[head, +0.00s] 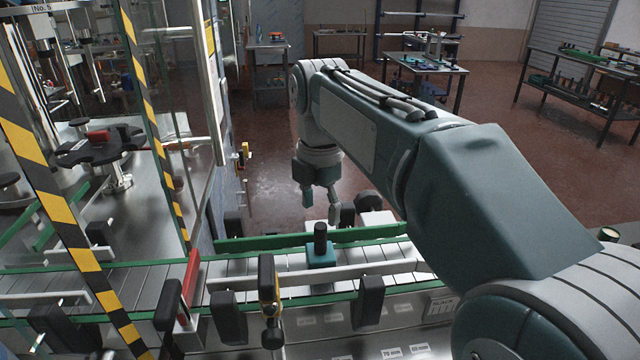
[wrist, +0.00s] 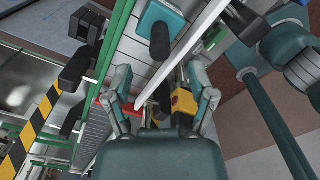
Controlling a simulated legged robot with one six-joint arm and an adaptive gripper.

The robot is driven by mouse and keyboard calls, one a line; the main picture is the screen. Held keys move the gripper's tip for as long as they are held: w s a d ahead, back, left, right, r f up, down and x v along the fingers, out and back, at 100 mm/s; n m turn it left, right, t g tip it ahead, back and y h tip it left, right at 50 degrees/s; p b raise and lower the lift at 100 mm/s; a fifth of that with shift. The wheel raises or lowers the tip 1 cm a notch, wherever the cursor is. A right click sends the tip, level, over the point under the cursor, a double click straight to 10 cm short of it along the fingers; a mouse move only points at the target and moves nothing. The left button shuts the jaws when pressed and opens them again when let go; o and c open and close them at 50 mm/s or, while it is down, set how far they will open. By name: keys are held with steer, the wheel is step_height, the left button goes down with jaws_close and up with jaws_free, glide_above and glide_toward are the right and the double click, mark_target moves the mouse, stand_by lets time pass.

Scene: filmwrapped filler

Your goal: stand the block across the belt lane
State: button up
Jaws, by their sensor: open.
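The block (head: 320,252) is teal with an upright black knob on top. It sits on the slatted belt lane (head: 232,270), between the green back rail and the pale front rail. It also shows at the top of the wrist view (wrist: 155,18), with its black knob toward the camera. My gripper (head: 321,208) is open and empty, pointing down above and behind the block in the head view, apart from it. In the wrist view my gripper (wrist: 155,76) has its two fingers spread, with the block beyond the fingertips.
A green rail (head: 352,238) runs behind the belt, and a pale rail (head: 345,272) runs in front. A red bar (head: 190,284) and a black-and-yellow sensor (head: 268,290) stand by the lane. A striped post (head: 62,210) and glass guard are at left.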

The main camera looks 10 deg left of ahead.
step_height(320, 180, up, 5)
steer(key=shift+r, duration=0.1)
steer(key=shift+d, duration=0.2)
steer(key=s+d+f+m+t, duration=0.35)
steer(key=s+d+m, duration=0.55)
steer(key=d+m, duration=0.55)
steer(key=s+d+f+m+t, duration=0.2)
steer(key=s+d+f+m, duration=0.4)
steer(key=s+f+m, duration=0.3)
step_height(320, 180, down, 2)
steer(key=m, duration=0.4)
steer(key=shift+s, duration=0.15)
